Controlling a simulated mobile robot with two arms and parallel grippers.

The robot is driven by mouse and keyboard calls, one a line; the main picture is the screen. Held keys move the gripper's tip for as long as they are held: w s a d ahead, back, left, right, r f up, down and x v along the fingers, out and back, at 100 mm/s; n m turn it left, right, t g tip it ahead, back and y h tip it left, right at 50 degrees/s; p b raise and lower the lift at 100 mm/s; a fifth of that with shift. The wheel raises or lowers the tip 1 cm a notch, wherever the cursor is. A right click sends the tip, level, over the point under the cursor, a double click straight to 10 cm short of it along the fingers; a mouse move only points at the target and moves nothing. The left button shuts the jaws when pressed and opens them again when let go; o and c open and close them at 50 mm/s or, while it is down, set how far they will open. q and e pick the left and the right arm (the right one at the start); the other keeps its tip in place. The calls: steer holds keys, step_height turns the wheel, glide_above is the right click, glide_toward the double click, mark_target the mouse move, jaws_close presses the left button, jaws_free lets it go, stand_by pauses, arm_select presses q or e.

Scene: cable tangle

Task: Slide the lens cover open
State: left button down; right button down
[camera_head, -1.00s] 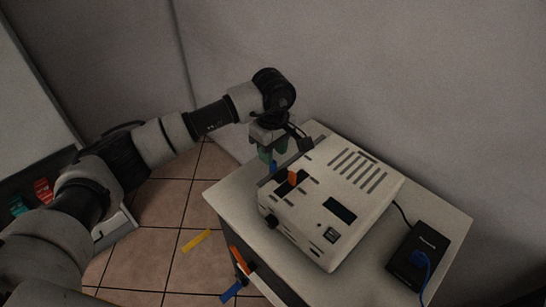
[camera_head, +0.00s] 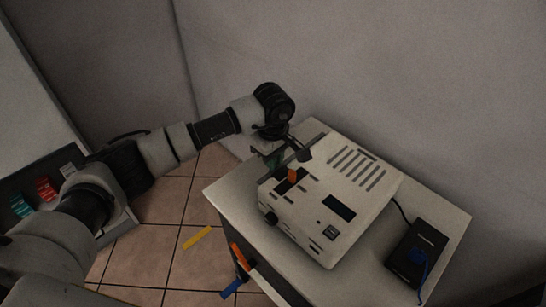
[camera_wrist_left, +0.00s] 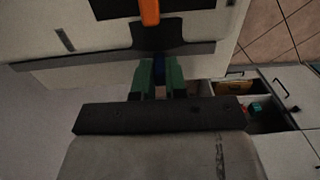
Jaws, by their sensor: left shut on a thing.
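The device is a pale box (camera_head: 350,190) on a small cabinet, with vent slots on top. An orange tab (camera_head: 292,175) stands in a dark slot near its left end, and it also shows in the wrist view (camera_wrist_left: 150,12). A dark grey strip (camera_wrist_left: 95,58) runs along the box's edge facing my gripper. My left gripper (camera_wrist_left: 161,80) has green fingers and is shut on a small blue piece (camera_wrist_left: 159,66) at this edge. Whether this piece is the lens cover's tab I cannot tell. In the head view the left gripper (camera_head: 273,160) is partly hidden at the box's far left side.
A black adapter (camera_head: 417,254) with a blue cable lies at the right of the cabinet top (camera_head: 447,220). A yellow strip (camera_head: 197,238) lies on the tiled floor.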

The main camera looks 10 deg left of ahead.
arm_select(q)
steer(key=w+d+b, duration=0.5)
steer(key=w+b, duration=0.2)
steer(key=shift+w+r+b, duration=0.15)
steer(key=shift+w+b, duration=0.2)
steer(key=shift+b, duration=0.05)
steer(key=c, duration=1.2)
jaws_free()
steer(key=shift+w+d, duration=0.1)
steer(key=shift+w, duration=0.05)
steer(key=shift+o, duration=0.2)
